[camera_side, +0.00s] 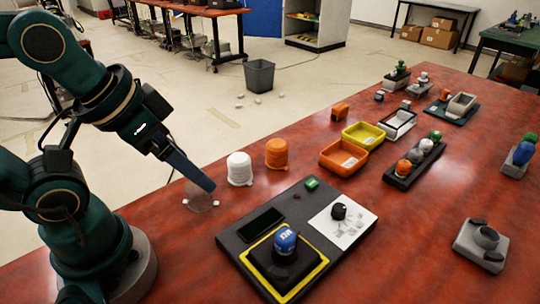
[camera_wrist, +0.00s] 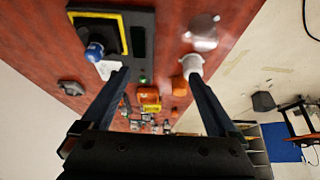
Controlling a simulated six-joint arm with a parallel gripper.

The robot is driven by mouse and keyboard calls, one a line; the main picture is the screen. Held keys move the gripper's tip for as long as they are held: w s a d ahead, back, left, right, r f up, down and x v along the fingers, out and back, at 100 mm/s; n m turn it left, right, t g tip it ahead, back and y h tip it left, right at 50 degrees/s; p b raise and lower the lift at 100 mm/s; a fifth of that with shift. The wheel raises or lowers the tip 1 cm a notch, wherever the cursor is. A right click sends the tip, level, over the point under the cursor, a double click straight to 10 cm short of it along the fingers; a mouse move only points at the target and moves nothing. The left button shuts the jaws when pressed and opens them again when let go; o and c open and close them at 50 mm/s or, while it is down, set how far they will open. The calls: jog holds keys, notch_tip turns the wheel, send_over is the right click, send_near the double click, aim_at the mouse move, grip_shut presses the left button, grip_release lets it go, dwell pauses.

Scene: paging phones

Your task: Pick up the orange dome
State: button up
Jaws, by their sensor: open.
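An orange stack of dome-like caps (camera_side: 277,153) stands upright on the red table, just right of a white stack (camera_side: 240,169). A small orange dome (camera_side: 403,167) also sits in a black holder (camera_side: 398,182) beside a grey and a green one. My gripper (camera_side: 208,186) is open and empty above the table, left of the white stack and over a clear stack (camera_side: 200,200). In the wrist view my gripper's fingers (camera_wrist: 157,78) are spread apart. The orange stack (camera_wrist: 180,87) shows there near the right finger, below the white stack (camera_wrist: 192,63).
A dark console (camera_side: 230,240) with a blue dome (camera_side: 285,240) on a yellow-edged pad stands at the front. Orange (camera_side: 328,155) and yellow (camera_side: 351,138) trays lie behind it. A grey device (camera_side: 466,250) is at the right. Bare table lies between these.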

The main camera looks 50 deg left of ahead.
jog(key=w+a+r+n+t, duration=0.1)
jog(key=w+r+n, duration=0.25)
jog(key=w, duration=0.25)
jog(key=n+g+y, duration=0.2)
jog(key=n, duration=0.1)
send_over(276, 146)
jog(key=s+d, duration=0.1)
notch_tip(276, 146, down, 8)
jog(key=shift+m+g, duration=0.25)
jog(key=shift+g, duration=0.05)
jog(key=f, duration=0.4)
jog(key=shift+s+a+f, duration=0.15)
jog(key=shift+a, duration=0.05)
jog(key=shift+x, duration=2.5)
